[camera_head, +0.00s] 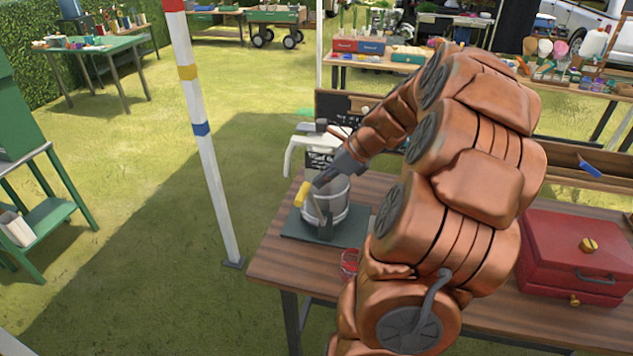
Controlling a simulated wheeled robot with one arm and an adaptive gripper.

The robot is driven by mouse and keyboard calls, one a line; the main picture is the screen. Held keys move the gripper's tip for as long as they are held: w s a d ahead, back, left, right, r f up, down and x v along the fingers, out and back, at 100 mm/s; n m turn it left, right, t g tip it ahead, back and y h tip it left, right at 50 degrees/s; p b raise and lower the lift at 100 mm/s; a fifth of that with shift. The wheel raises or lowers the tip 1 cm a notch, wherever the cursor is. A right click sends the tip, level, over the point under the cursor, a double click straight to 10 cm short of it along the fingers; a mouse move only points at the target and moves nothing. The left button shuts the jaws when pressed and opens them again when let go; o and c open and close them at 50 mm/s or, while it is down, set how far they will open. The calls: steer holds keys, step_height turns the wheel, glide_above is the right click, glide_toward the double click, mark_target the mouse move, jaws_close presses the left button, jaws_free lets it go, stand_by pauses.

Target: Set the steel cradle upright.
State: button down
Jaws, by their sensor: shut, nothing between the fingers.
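A grey, round metal piece with bands, which looks like the steel cradle (342,216), stands on a dark flat plate (350,238) at the table's left end. It looks roughly upright, but my gripper and arm cover part of it, so I cannot tell its exact tilt. My gripper (318,185) is shut and empty, pointing down-left in front of the cradle's upper part. I cannot tell whether it touches. A small yellow piece (301,194) shows just left of the fingertips.
A small red item (349,262) lies near the plate. A red box (575,255) sits at the table's right. A striped post (203,130) rises just left of the wooden table (272,262).

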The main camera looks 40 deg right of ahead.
step_height(320, 180, up, 9)
steer(key=s+b, duration=0.1)
steer(key=b, duration=0.1)
steer(key=shift+s+d, duration=0.2)
steer(key=shift+d, duration=0.2)
stand_by(0.4)
steer(key=s+a+f+n+g, duration=0.3)
steer(key=a+n, duration=0.4)
steer(key=a, duration=0.5)
steer(key=s+a+f+n+g, duration=0.25)
steer(key=a+n, duration=0.45)
steer(key=a, duration=0.5)
steer(key=s+a+f+n+g+h, duration=0.1)
steer(key=s+a+f+n+h, duration=0.1)
steer(key=s+n, duration=0.5)
steer(key=s+a+f+n+g+h, duration=0.2)
steer(key=s+a+f+n, duration=0.2)
steer(key=s+n, duration=0.4)
steer(key=shift+s+f+n, duration=0.3)
steer(key=shift+s+f, duration=0.4)
steer(key=shift+s, duration=0.25)
steer(key=shift+a, duration=0.1)
